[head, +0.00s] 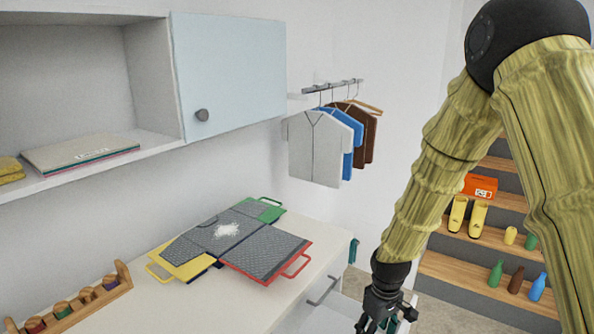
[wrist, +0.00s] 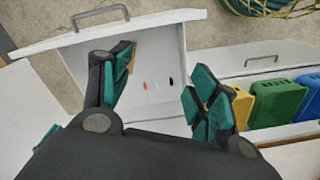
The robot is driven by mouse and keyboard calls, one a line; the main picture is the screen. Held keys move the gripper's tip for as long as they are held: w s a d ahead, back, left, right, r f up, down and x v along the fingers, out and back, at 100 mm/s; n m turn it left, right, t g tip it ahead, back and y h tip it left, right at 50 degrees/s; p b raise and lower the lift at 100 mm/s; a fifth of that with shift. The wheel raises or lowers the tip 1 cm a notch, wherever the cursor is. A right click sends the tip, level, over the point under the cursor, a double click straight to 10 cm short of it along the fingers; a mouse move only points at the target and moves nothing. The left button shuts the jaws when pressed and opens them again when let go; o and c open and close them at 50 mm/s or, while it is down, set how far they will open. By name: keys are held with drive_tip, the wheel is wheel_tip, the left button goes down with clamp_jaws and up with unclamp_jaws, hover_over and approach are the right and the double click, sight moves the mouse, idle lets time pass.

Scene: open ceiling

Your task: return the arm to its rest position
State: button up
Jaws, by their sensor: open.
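My arm shows at the right of the head view in a ribbed yellow-green cover, bent at a black joint high up and reaching down. My gripper (head: 376,318) hangs at its lower end, beyond the counter's right end; its tips are partly cut off by the frame. In the wrist view my gripper (wrist: 158,66) has its two teal-padded fingers spread wide with nothing between them. An open white drawer (wrist: 155,40) lies below the fingers, with small orange and black spots on its floor. I cannot tell how far above it the fingers are.
A blue cabinet door (head: 230,75) and hanging shirts (head: 315,148) are above. Wooden steps (head: 470,278) with bottles stand right, behind my arm. Coloured bins (wrist: 290,102) sit beside the drawer.

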drive_tip(key=s+f+m, duration=0.2)
drive_tip(key=s+f, duration=0.6)
drive_tip(key=f, duration=0.3)
drive_tip(key=s+d+f+m, duration=0.1)
drive_tip(key=s+f, duration=0.4)
drive_tip(key=s, duration=0.4)
drive_tip(key=s+d+f+m, duration=0.15)
drive_tip(key=s+f, duration=0.25)
drive_tip(key=s, duration=0.4)
drive_tip(key=s+f+m, duration=0.2)
drive_tip(key=s+f, duration=0.3)
drive_tip(key=s, duration=0.4)
wheel_tip(320, 180, down, 34)
drive_tip(key=b, duration=3.4)
wheel_tip(320, 180, up, 25)
drive_tip(key=p, duration=2.4)
drive_tip(key=shift+d+f, duration=0.15)
